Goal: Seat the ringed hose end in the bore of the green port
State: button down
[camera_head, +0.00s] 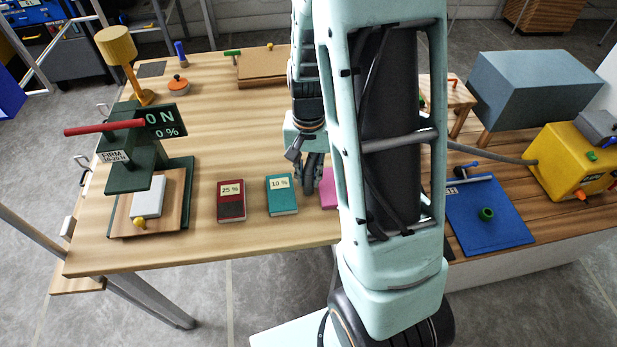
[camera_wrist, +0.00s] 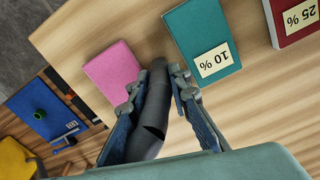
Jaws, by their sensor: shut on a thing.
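The green port (camera_head: 487,214) is a short upright ring on the blue mat (camera_head: 515,232) at the right. The port (camera_wrist: 39,114) also shows at the far left of the wrist view. My gripper (camera_head: 312,172) is over the wooden table, well left of the port. In the wrist view my gripper (camera_wrist: 160,82) is shut on a dark hose end (camera_wrist: 150,125), whose tip shows between the fingers. I cannot make out its ring. A grey hose (camera_head: 500,160) runs from the yellow machine (camera_head: 565,165) and passes behind my arm.
A pink block (camera_head: 328,190), a teal 10 % block (camera_head: 282,195) and a dark red 25 % block (camera_head: 231,201) lie near my gripper. A green press (camera_head: 130,155) stands at the left. My arm hides the middle right.

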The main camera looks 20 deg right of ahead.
jog(key=c, duration=2.2)
grip_release()
jog(key=shift+f, duration=0.2)
jog(key=shift+c, duration=0.2)
jog(key=o, duration=0.4)
jog(key=shift+o, duration=0.2)
jog(key=shift+r, duration=0.1)
